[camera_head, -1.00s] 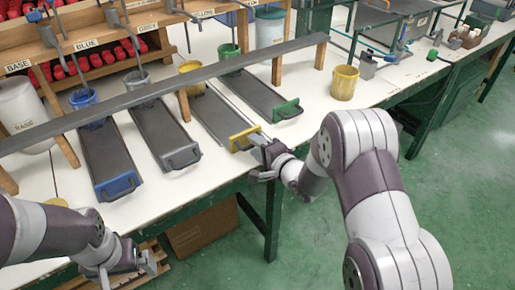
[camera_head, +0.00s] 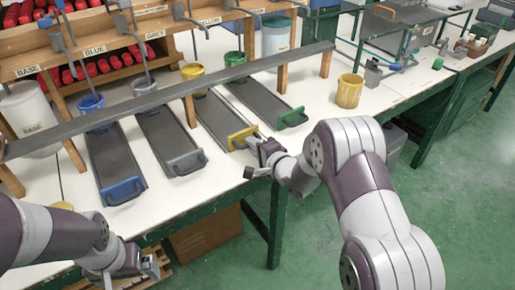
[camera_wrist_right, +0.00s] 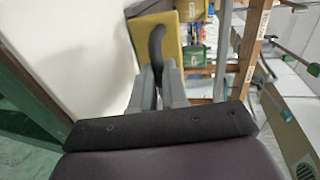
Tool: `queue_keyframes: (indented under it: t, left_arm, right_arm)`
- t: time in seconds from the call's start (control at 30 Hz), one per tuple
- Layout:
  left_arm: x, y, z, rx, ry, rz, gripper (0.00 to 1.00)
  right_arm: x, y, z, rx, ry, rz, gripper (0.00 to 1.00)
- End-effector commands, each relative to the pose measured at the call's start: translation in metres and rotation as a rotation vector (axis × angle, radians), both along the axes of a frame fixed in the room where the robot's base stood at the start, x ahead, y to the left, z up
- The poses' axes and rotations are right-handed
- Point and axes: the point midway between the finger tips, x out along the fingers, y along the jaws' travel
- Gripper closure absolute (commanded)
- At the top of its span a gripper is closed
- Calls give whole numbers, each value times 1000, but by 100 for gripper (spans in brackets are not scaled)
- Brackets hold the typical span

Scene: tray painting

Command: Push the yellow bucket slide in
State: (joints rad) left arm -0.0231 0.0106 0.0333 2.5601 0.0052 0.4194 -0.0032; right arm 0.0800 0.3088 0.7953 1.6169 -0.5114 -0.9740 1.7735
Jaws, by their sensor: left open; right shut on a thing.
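The yellow bucket slide (camera_head: 218,117) is a dark tray with a yellow front panel and a dark handle, lying on the white table. A yellow bucket (camera_head: 193,73) stands at its far end under the grey rail. My right gripper (camera_head: 262,143) is at the slide's front end, shut on its handle. In the right wrist view the gripper's fingers (camera_wrist_right: 158,80) close around the dark curved handle (camera_wrist_right: 157,45) in front of the yellow panel (camera_wrist_right: 178,60). My left gripper (camera_head: 143,268) is open and empty below the table's front edge, at lower left.
The blue slide (camera_head: 115,165) and grey slide (camera_head: 165,138) lie to the left, the green slide (camera_head: 262,103) to the right. A grey rail (camera_head: 150,98) on wooden posts crosses above the slides. Another yellow bucket (camera_head: 348,91) stands on the clear table at right.

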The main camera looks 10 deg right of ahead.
Motion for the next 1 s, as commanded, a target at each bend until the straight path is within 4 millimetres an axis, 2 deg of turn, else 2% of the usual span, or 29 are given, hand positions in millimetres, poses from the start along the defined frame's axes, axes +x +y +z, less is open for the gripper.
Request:
queue_keyframes:
  t: [0.1,0.13,0.2,0.47,0.57,0.9,1.0]
  left_arm:
    - [0,0,0,0,0,0,0]
    - [0,0,0,0,0,0,0]
    - [0,0,0,0,0,0,0]
    - [0,0,0,0,0,0,0]
    - [0,0,3,0,0,0,0]
    - [0,0,20,0,0,0,0]
    - [0,0,22,0,0,0,0]
  right_arm:
    - [1,0,3,1,-7,0,100]
    - [1,0,3,1,-7,0,77]
    - [1,0,3,1,-7,0,61]
    - [0,0,2,1,-5,0,61]
    - [-8,-4,5,1,-3,-2,61]
    - [-88,-33,25,0,-3,-4,61]
    - [-104,-39,28,1,-4,-3,61]
